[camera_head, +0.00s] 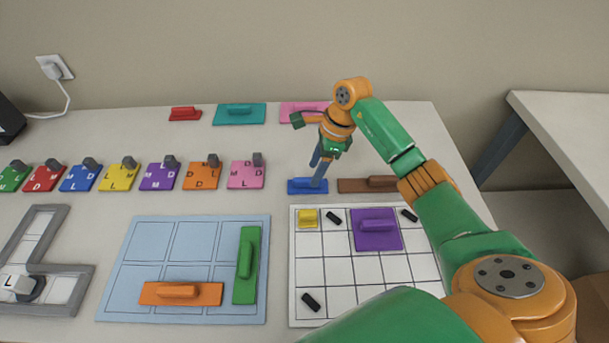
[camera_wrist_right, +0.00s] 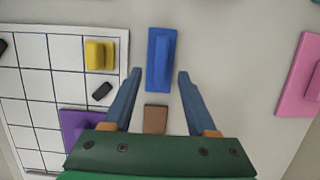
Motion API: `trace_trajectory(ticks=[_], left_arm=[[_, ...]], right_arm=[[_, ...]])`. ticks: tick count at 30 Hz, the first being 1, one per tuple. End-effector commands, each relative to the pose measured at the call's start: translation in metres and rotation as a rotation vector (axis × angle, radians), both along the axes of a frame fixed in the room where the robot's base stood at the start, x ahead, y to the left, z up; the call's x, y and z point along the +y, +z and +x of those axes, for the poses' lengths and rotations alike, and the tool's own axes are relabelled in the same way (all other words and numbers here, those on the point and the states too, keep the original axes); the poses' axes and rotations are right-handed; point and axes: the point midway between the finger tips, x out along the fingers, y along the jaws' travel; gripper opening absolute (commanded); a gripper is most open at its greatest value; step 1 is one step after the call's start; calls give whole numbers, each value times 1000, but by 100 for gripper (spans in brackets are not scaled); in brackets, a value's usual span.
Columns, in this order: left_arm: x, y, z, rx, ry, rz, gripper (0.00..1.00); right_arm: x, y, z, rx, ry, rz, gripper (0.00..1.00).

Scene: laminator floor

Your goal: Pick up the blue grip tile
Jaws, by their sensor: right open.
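The blue grip tile (camera_head: 296,187) is a small flat blue plate with a raised bar. It lies on the table just behind the white grid board, left of the brown tile. In the right wrist view the blue grip tile (camera_wrist_right: 153,80) stands lengthwise, its near end between my fingertips. My right gripper (camera_head: 318,182) points down over the tile, and it also shows in the right wrist view (camera_wrist_right: 160,75). It is open, one finger on each side, holding nothing. I cannot tell whether the fingers touch the tile. My left gripper is not in view.
The brown tile (camera_head: 352,186) lies close on the right. The white grid board (camera_head: 340,271) in front bears a purple tile (camera_head: 376,239), a yellow tile (camera_head: 307,223) and black pieces. A pink letter tile (camera_head: 240,180) ends the row on the left. A pink tile (camera_head: 296,112) lies behind.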

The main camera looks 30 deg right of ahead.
Motion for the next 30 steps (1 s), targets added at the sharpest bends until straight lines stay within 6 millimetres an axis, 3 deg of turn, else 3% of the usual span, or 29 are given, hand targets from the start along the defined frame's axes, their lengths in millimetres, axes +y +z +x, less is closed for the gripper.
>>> trace_trajectory(ticks=[2,6,12,13,19,30], left_arm=[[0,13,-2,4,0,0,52],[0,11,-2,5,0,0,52],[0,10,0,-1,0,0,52],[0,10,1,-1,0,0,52],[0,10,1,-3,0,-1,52],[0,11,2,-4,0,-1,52]], right_arm=[[10,-9,1,6,1,5,57],[13,-32,4,2,0,2,57],[13,-35,5,-1,0,0,57],[13,-35,5,-1,0,0,55],[13,-35,5,-1,0,0,1],[13,-35,5,0,0,0,0]])
